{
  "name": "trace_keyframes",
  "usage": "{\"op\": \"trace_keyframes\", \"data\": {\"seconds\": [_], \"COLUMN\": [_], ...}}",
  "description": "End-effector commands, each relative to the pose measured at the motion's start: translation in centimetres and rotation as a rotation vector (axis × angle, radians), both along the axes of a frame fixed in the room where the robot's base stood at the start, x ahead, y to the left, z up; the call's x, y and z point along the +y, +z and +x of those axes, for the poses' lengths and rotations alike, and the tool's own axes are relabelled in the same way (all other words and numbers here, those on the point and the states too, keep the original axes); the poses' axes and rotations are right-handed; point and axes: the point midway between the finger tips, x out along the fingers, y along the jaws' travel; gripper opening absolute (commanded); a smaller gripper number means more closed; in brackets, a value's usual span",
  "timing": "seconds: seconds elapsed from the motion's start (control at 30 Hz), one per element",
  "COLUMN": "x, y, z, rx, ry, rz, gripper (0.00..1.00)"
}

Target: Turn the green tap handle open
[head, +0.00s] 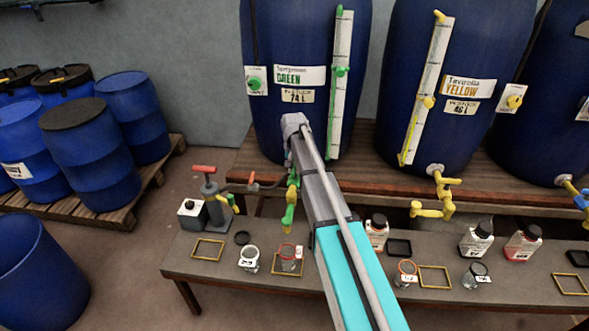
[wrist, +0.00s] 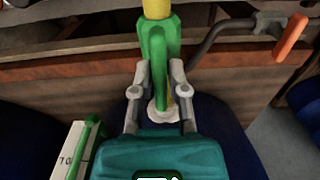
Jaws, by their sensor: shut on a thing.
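The green tap handle (wrist: 157,48) stands in the middle of the wrist view, below a yellow piece at the top edge. My gripper (wrist: 160,72) has one grey finger on each side of it, closed on the green handle. In the head view part of the green tap (head: 289,215) shows just left of my arm, under the front of the blue vat labelled GREEN (head: 268,118). My arm hides the rest of the tap and my fingers there. I cannot tell how far the handle is turned.
A pump with a red handle (head: 204,169) stands left of the tap. Jars, bottles and yellow frames (head: 207,249) lie on the low bench (head: 240,277). A yellow tap (head: 440,195) sits under the YELLOW vat at right. Blue drums (head: 90,165) stand on a pallet at left.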

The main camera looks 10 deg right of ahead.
Motion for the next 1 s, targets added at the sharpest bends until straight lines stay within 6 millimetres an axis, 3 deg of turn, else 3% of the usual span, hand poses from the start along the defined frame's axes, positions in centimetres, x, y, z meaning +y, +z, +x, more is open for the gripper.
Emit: {"op": "trace_keyframes", "data": {"seconds": [0.57,0.6,0.73,1.0], "x": [-0.01,-0.01,-0.02,-0.05], "y": [-0.05,-0.05,-0.04,-0.02], "z": [-0.28,-0.28,-0.21,-0.09], "rx": [0.005,0.006,0.004,0.002], "ry": [0.042,0.042,0.041,0.04], "rz": [0.001,0.001,0.0,0.001], "gripper": [0.0,0.27,0.51,0.54]}}
